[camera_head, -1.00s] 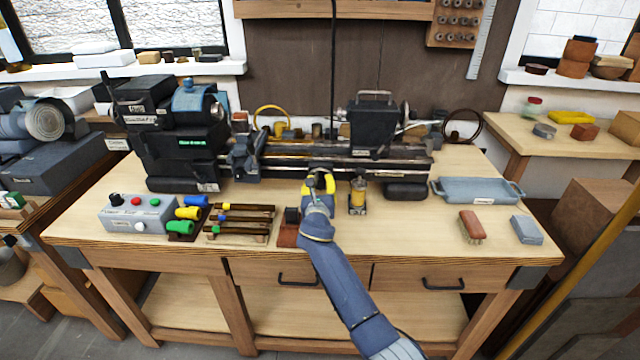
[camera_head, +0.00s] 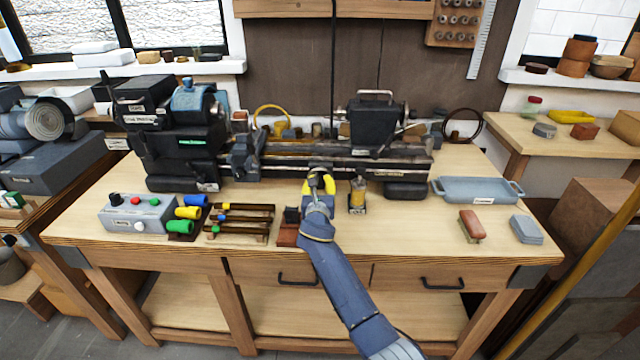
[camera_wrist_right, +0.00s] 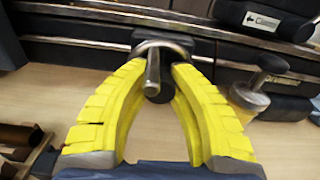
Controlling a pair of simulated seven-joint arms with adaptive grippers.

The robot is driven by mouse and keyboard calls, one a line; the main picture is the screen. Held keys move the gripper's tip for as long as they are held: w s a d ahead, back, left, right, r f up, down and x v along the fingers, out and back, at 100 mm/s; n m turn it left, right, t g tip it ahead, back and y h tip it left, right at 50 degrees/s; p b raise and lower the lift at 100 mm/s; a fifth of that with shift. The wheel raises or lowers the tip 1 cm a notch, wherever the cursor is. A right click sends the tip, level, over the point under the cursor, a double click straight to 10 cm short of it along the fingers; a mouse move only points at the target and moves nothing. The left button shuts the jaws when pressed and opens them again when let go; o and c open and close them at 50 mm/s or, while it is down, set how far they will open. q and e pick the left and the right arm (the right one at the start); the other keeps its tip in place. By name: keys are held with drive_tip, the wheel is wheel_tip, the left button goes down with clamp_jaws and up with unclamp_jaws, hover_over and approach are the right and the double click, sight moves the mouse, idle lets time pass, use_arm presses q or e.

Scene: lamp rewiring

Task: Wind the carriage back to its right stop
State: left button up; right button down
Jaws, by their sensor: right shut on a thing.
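A dark lathe stands along the back of the bench, with its long rails (camera_head: 345,160) running left to right. A dark block (camera_head: 243,155) near the headstock on the left looks like the carriage. My right gripper (camera_head: 319,178), with yellow fingers, is at the front of the bed, left of a small brass-coloured cup (camera_head: 358,192). In the right wrist view its fingers (camera_wrist_right: 158,80) close around a short metal crank handle (camera_wrist_right: 153,77), which stands out from a ring on a dark mount below the rails. My left gripper is not in view.
The dark tailstock (camera_head: 376,125) stands on the right part of the rails. A control box (camera_head: 138,214), coloured cylinders (camera_head: 182,213) and wooden racks (camera_head: 240,222) lie left of my right arm. A blue tray (camera_head: 478,190), brush (camera_head: 471,224) and grey block (camera_head: 526,229) lie right.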

sight(321, 179)
drive_tip(key=shift+r+m, duration=0.3)
drive_tip(key=shift+m, duration=0.1)
drive_tip(key=shift+w+r+m, duration=0.1)
drive_tip(key=shift+m, duration=2.4)
drive_tip(key=shift+d+m, duration=0.1)
drive_tip(key=shift+m, duration=0.2)
drive_tip(key=c, duration=1.5)
unclamp_jaws()
drive_tip(key=o, duration=0.4)
drive_tip(key=shift+f, duration=0.2)
drive_tip(key=shift+o, duration=0.2)
drive_tip(key=shift+r, duration=5.05)
